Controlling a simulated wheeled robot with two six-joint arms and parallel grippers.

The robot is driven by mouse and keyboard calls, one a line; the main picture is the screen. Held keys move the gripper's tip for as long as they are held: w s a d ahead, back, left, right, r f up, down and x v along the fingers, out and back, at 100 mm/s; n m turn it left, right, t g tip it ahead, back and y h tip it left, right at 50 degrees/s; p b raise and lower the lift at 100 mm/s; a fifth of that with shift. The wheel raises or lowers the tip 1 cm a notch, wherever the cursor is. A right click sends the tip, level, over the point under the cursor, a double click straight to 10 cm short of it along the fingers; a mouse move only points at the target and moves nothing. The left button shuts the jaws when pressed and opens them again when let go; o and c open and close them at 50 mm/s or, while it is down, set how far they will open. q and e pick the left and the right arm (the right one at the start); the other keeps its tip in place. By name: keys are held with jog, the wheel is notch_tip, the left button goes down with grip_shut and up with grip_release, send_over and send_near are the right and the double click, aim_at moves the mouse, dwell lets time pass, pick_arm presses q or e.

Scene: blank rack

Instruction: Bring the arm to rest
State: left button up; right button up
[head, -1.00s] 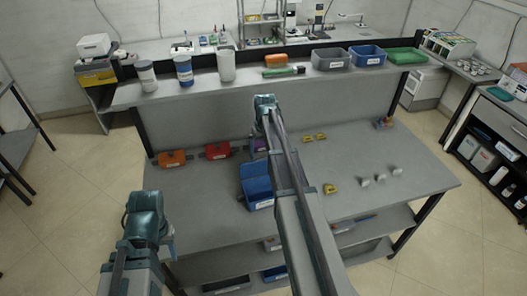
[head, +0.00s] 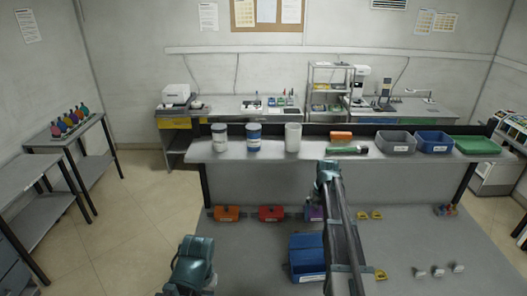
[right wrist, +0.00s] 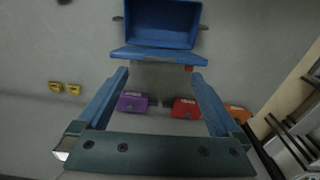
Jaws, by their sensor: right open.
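My right arm reaches forward over the table in the head view, its wrist end (head: 328,172) in front of the raised shelf. The fingers of my right gripper (right wrist: 158,88) show in the right wrist view, spread apart with nothing between them. A blue bin (right wrist: 160,24) lies beyond the fingertips there. The bin also shows in the head view (head: 306,262), just left of my right arm. A part of my left arm (head: 190,265) shows at the bottom of the head view; its gripper does not show.
Orange (head: 227,213), red (head: 271,213) and purple (head: 314,213) pieces stand along the table's back. The shelf (head: 350,155) carries jars, a grey bin (head: 396,143), a blue bin (head: 434,142) and a green tray (head: 477,145).

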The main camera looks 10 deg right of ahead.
jog(key=s+a+f+n+b, duration=0.2)
jog(key=s+a+f+b, duration=0.4)
jog(key=s+a, duration=0.2)
jog(key=s+a+f+n+b, duration=0.1)
jog(key=s+a+f+b, duration=0.6)
jog(key=a, duration=0.6)
jog(key=s+a+f+n+h+b, duration=0.1)
jog(key=s+a+f+n+b, duration=0.1)
jog(key=s+a+f+b, duration=0.5)
jog(key=s+a, duration=0.1)
jog(key=a, duration=0.3)
jog(key=shift+s+f+n+g, duration=0.15)
jog(key=shift+s+n+g, duration=0.15)
jog(key=shift+g, duration=0.1)
